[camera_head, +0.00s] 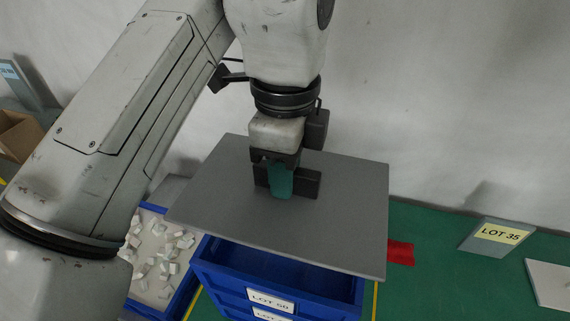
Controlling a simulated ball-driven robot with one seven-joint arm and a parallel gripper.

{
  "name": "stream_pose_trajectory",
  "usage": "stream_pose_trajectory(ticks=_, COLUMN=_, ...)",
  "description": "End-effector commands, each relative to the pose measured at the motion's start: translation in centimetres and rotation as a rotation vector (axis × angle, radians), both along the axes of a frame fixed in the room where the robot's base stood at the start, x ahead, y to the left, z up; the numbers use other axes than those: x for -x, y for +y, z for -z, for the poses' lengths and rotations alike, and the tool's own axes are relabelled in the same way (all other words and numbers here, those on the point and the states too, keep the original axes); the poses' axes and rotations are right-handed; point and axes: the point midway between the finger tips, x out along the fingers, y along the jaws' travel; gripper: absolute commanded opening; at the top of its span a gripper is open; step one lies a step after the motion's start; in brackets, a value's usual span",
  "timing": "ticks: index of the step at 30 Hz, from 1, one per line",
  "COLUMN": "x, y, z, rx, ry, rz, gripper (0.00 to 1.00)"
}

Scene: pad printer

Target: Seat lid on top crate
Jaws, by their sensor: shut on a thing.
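The lid (230,206) is a flat grey rectangular panel with a green upright handle (279,181) near its middle. My gripper (286,183) is shut on the green handle from above. The lid hangs over the top crate (240,268), a blue crate with an open top and a "LOT 50" label. The lid looks turned relative to the crate and sits above its front rim, with a gap showing into the crate at the front. The crate's back and far sides are hidden under the lid. Whether the lid touches the rim anywhere at the back cannot be told.
Another blue crate is stacked below, its label partly visible. A tray (146,306) of small white pieces stands at the left. A cardboard box (18,136) is at far left. A "LOT 35" sign (497,236), a white plate (551,284) and a red patch (401,252) lie on the green surface at right.

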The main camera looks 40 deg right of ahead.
Motion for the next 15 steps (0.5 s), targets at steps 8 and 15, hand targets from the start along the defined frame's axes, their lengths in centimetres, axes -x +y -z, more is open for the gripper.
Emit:
stream_pose_trajectory(ticks=8, x=0.0, y=0.0, z=2.9, rx=0.001, ry=0.001, rz=0.0, gripper=0.0)
stream_pose_trajectory(ticks=15, x=0.0, y=0.0, z=5.1, rx=0.001, ry=0.001, rz=-0.001, gripper=0.0)
